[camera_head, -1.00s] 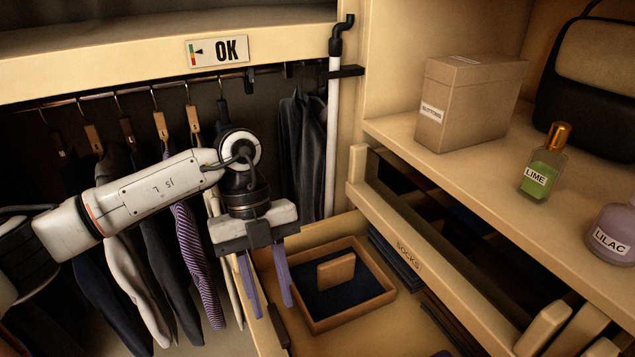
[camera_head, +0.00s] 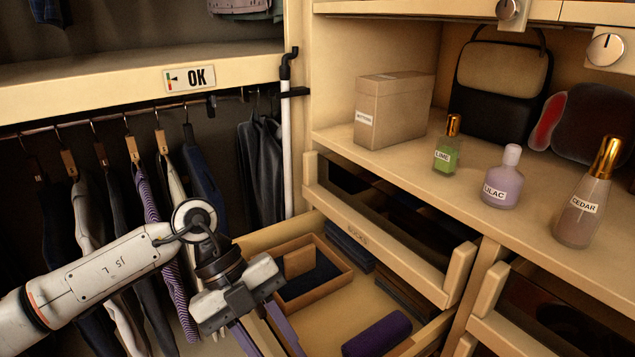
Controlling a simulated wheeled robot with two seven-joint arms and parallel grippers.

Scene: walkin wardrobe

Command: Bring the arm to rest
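My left gripper (camera_head: 262,335) comes in from the left at the lower middle of the head view, pointing down. Its two purple fingers stand apart with nothing visible between them, and their tips run to the picture's bottom edge. It is in front of the open lower drawer (camera_head: 416,343), left of and nearer than the wooden tray (camera_head: 318,291) inside it, whose near corner it partly hides. My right gripper is not in view.
Hanging clothes (camera_head: 112,220) are close behind my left arm. An open upper drawer (camera_head: 385,235) juts out right of the gripper. A purple roll (camera_head: 377,333) lies in the lower drawer. The shelf holds a box (camera_head: 395,110), a black bag (camera_head: 497,95), and lime (camera_head: 447,148), lilac (camera_head: 502,182) and cedar (camera_head: 585,205) bottles.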

